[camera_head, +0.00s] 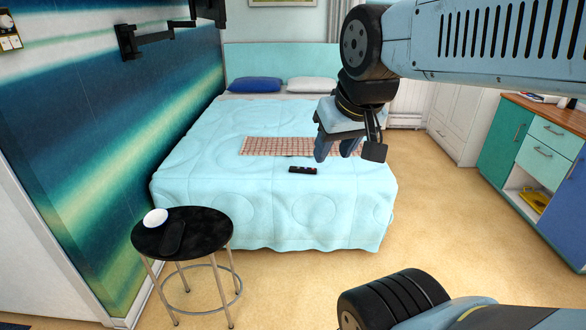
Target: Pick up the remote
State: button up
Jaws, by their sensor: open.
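A dark, elongated object that looks like a remote (172,237) lies on the round black stool (205,222) at the lower left, low in contrast against the seat. A second small dark bar (303,170) with faint reddish marks lies on the bed; I cannot tell for sure which of the two is the remote. My gripper (335,151) points down, open and empty, in front of the bed in the picture. It is apart from both dark objects, up and to the right of the stool.
A white round dish (155,217) sits beside the dark object on the stool. The bed (260,210) carries a checked cloth (262,146) and pillows. A blue wall (110,150) stands close at left. Cabinets (545,150) line the right. Tan floor (290,285) is open between.

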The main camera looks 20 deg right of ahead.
aim_at(292, 168)
jog(key=z, duration=0.4)
jog(key=i, duration=2.05)
jog(key=u, duration=0.3)
